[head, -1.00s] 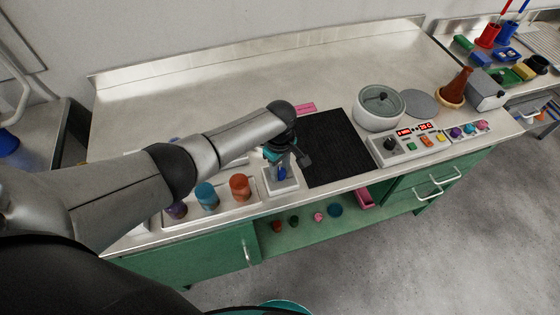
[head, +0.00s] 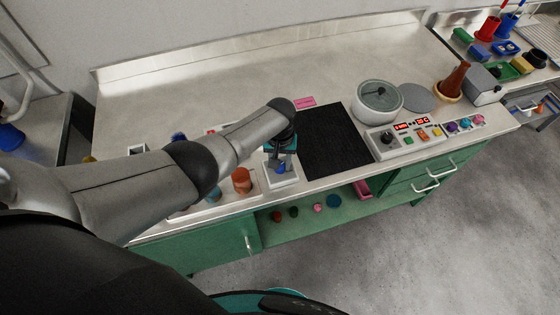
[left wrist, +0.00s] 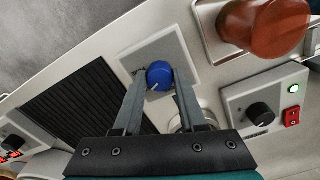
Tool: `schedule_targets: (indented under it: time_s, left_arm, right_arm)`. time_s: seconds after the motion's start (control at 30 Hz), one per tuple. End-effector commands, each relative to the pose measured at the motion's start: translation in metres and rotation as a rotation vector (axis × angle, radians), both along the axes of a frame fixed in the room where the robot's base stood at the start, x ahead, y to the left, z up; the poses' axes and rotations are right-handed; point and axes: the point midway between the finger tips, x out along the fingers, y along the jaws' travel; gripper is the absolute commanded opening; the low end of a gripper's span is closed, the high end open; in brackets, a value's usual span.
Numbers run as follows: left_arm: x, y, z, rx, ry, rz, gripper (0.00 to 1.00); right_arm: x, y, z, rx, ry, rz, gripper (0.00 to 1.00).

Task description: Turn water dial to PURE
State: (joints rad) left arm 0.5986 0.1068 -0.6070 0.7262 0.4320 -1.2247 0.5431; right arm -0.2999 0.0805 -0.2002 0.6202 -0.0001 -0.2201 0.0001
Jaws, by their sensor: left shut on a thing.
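The blue water dial (left wrist: 159,76) sits on a light square base plate (left wrist: 176,48) in the left wrist view. A white pointer mark shows on its face. In the head view the dial (head: 281,168) is partly hidden under my left gripper (head: 281,155), and its base plate (head: 284,180) stands at the bench's front edge. My left gripper (left wrist: 158,88) is shut on the dial, with one finger on each side. The lettering around the dial, including PURE, cannot be read. My right gripper is not in view.
A black mat (head: 335,140) lies right of the dial. A control panel (head: 408,138) and a grey pot (head: 378,100) stand farther right. An orange-brown knob (head: 241,180) is close on the left. A box with a black knob and red switch (left wrist: 292,116) shows in the wrist view.

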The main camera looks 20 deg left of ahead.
Motion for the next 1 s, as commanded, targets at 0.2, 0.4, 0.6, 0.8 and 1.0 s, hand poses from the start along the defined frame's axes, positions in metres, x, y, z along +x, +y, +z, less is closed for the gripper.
schedule_targets:
  time_s: [0.2, 0.4, 0.6, 0.8, 1.0]
  left_arm:
    - [-0.0001, 0.0003, 0.0003, 0.0, 0.001, -0.206, 0.0]
    - [0.0002, 0.0002, 0.0003, -0.001, 0.0, -0.396, 0.0]
    - [0.0003, 0.0001, 0.0003, -0.002, -0.001, -0.581, 0.0]
    - [0.0005, 0.0, 0.0004, -0.002, -0.001, -0.74, 0.0]
    - [0.0007, -0.0001, 0.0005, -0.002, -0.002, -0.857, 0.0]
  right_arm:
    - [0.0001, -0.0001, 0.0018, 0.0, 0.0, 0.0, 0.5]
    - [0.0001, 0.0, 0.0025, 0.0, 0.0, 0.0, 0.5]
    - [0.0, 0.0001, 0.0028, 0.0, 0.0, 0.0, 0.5]
    - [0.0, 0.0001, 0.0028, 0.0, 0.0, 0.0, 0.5]
    - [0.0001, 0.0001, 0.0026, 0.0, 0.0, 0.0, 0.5]
